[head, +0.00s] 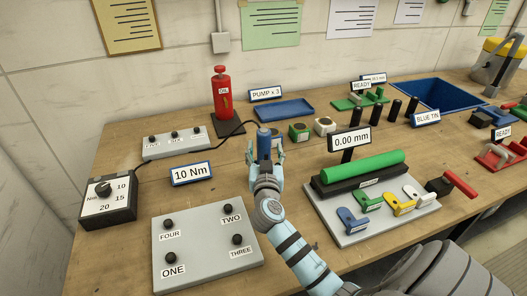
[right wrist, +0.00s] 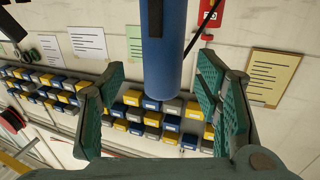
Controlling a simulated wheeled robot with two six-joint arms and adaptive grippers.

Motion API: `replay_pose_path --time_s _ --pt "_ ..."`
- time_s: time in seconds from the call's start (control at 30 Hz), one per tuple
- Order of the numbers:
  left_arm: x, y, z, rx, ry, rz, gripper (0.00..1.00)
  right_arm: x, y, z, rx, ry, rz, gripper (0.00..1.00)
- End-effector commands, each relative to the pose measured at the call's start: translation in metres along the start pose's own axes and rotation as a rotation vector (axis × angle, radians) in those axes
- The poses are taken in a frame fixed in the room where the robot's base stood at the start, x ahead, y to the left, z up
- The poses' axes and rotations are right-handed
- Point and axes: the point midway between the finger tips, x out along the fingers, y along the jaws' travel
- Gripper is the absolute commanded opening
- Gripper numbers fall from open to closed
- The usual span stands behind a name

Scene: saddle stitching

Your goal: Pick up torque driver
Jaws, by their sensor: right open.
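The torque driver is a blue upright cylinder (head: 264,146) with a black cable at its top, in the middle of the head view. In the right wrist view the blue driver (right wrist: 163,65) hangs down between the fingers, with gaps visible on both sides. My right gripper (head: 266,155) is open around the driver's lower part; its two green-padded fingers (right wrist: 161,90) appear apart from it. The driver's lower end is hidden by the gripper in the head view. My left gripper is not in view.
A torque dial box (head: 108,203) and a "10 Nm" sign (head: 191,173) stand left. A grey numbered plate (head: 205,240) lies in front. A fixture with a green roller (head: 362,167) stands right. A red oil bottle (head: 222,97) and blue tray (head: 285,110) are behind.

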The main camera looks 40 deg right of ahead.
Motion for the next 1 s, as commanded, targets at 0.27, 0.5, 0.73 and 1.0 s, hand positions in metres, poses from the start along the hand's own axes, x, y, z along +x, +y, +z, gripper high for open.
replay_pose_path --time_s 0.27,0.5,0.73,1.0 --pt "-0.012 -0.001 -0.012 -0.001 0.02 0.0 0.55 0.045 -0.001 -0.009 -0.001 0.0 0.003 0.58" --pt "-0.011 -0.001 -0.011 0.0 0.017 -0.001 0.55 0.046 -0.001 -0.007 0.0 0.001 0.002 0.52" --pt "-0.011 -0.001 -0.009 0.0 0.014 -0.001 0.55 0.046 -0.001 -0.007 0.0 0.0 0.002 0.15" --pt "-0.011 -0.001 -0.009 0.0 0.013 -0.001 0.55 0.046 -0.001 -0.008 0.0 0.003 0.001 0.0"
